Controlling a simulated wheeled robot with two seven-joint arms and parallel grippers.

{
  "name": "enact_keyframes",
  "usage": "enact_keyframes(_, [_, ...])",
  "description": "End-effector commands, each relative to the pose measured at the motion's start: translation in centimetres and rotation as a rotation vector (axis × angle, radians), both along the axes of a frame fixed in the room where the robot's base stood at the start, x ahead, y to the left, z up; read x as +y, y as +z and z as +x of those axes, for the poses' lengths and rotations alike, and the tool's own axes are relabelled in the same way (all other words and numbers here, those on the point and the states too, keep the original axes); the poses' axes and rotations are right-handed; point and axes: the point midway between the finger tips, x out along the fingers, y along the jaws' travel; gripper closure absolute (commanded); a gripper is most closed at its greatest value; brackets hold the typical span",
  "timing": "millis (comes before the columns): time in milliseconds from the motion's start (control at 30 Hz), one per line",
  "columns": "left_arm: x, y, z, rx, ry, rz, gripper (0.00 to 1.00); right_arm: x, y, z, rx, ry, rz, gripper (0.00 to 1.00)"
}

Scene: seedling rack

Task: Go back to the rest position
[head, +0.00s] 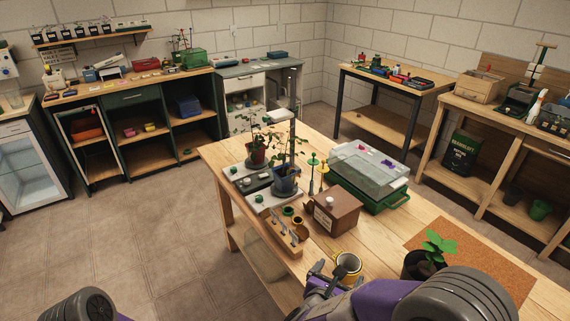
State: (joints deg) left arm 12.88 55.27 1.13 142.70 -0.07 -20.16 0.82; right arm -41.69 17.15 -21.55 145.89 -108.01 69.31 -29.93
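My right gripper (318,276) is dark grey, at the end of a purple and grey arm that comes in from the lower right. It is over the near edge of the wooden table (390,236), just left of a yellow mug (348,266). I cannot tell whether its fingers are open or shut, or whether it touches the mug. Only a grey and purple joint of my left arm shows at the bottom left, over the floor. My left gripper is out of the frame.
A potted seedling (423,266) stands close to my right arm, by a cork mat (478,264). A brown box (334,214), a wooden tool rack (283,236), a clear-lidded green case (369,174) and potted plants crowd the table. The floor at left (120,240) is clear.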

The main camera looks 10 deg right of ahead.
Motion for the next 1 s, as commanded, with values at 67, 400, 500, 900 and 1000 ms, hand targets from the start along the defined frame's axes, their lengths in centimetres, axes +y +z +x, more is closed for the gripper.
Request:
enact_keyframes(67, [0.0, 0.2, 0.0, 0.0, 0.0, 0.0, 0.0, -0.2, -0.2, -0.3, 0.011, -0.018, 0.023, 0.02])
enact_keyframes(400, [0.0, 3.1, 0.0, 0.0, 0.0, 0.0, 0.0, 1.1, -6.6, -7.5, 0.214, -0.495, 0.679, 0.02])
enact_keyframes(500, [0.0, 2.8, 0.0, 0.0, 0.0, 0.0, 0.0, 3.4, -11.1, -10.1, 0.28, -0.726, 0.887, 0.02])
enact_keyframes(900, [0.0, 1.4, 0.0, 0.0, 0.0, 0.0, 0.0, 12.6, -26.0, -14.6, 0.067, -1.949, 1.508, 0.02])
enact_keyframes(1000, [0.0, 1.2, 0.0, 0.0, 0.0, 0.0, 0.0, 13.0, -28.3, -14.3, -0.102, -2.194, 1.561, 0.02])
